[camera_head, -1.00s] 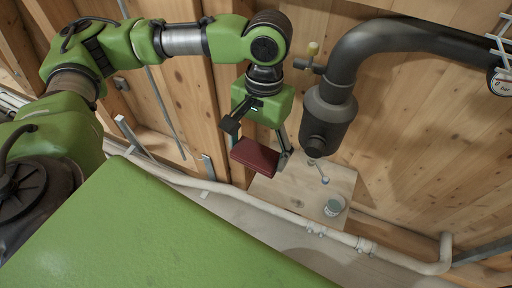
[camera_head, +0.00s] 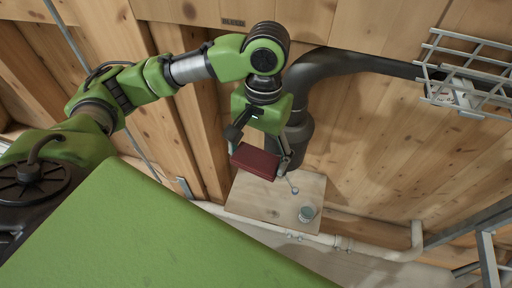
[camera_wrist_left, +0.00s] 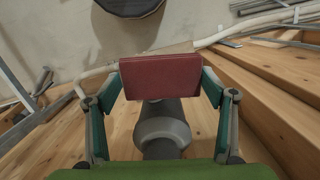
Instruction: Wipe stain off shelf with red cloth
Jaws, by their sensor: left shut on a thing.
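My left gripper (camera_head: 257,152) is shut on the red cloth (camera_head: 254,162), a dark red block-like pad. In the left wrist view the cloth (camera_wrist_left: 161,76) sits between both fingers. In the head view the gripper holds it above and in front of a small wooden shelf (camera_head: 252,202), apart from it as far as I can tell. The gripper and cloth hide part of the shelf's back. My right gripper is not in view.
A thick dark pipe (camera_head: 345,62) runs along the wooden wall and bends down close behind the gripper. A pale pipe (camera_head: 340,243) runs below the shelf. A wire rack (camera_head: 470,70) is at the upper right.

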